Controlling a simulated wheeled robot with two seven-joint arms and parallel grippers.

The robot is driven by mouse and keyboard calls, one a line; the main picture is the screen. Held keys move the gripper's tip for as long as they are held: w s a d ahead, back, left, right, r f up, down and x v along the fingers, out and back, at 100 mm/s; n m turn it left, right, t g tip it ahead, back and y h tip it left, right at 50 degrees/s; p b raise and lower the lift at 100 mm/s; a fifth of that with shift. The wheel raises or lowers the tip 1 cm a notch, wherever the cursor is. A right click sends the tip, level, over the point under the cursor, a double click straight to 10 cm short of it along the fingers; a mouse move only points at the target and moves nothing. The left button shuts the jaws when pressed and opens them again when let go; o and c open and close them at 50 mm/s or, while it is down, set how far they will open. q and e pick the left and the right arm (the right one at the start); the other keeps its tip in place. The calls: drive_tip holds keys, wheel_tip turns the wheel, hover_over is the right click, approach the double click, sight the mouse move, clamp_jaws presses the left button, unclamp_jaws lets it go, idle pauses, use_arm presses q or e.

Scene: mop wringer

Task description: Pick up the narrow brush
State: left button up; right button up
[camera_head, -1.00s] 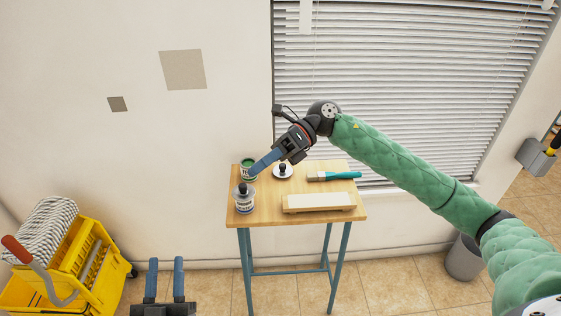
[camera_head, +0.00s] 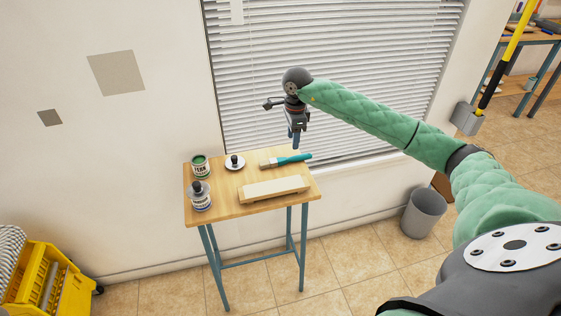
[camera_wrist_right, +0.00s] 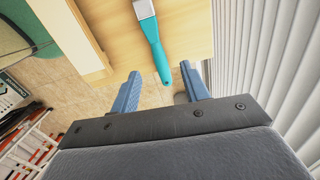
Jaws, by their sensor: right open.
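The narrow brush (camera_head: 286,160) has a teal handle and a pale metal and bristle end. It lies flat at the back right of the small wooden table. In the right wrist view the brush (camera_wrist_right: 158,52) points its handle end toward the space between my fingers. My right gripper (camera_head: 295,141) points down above the back right of the table, close to the brush handle. The right wrist view shows its two blue fingers (camera_wrist_right: 162,82) apart with nothing held between them. My left gripper is out of view.
The wooden table (camera_head: 235,205) also holds a pale board (camera_head: 274,189), a green-topped can (camera_head: 200,166), a second can (camera_head: 200,195) and a lid with a black knob (camera_head: 235,163). Window blinds (camera_head: 330,60) hang close behind. A grey bin (camera_head: 424,212) stands right, a yellow wringer bucket (camera_head: 45,285) lower left.

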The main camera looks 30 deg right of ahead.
sight(286, 160)
drive_tip(key=shift+s+d+f+n, duration=0.15)
drive_tip(key=shift+d+n, duration=0.05)
drive_tip(key=shift+n, duration=0.1)
wheel_tip(286, 160, down, 2)
drive_tip(key=shift+f+p, duration=0.1)
drive_tip(key=shift+p, duration=0.25)
drive_tip(key=shift+f, duration=0.35)
wheel_tip(286, 160, down, 3)
drive_tip(key=shift+s+r+p, duration=0.1)
drive_tip(key=shift+r+p, duration=0.05)
drive_tip(key=shift+p, duration=0.8)
drive_tip(key=shift+f, duration=0.55)
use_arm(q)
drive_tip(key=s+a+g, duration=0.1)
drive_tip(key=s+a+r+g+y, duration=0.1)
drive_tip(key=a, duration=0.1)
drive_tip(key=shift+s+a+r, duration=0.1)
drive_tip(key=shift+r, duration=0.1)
use_arm(e)
drive_tip(key=shift+f, duration=0.45)
clamp_jaws()
drive_tip(key=shift+r, duration=0.1)
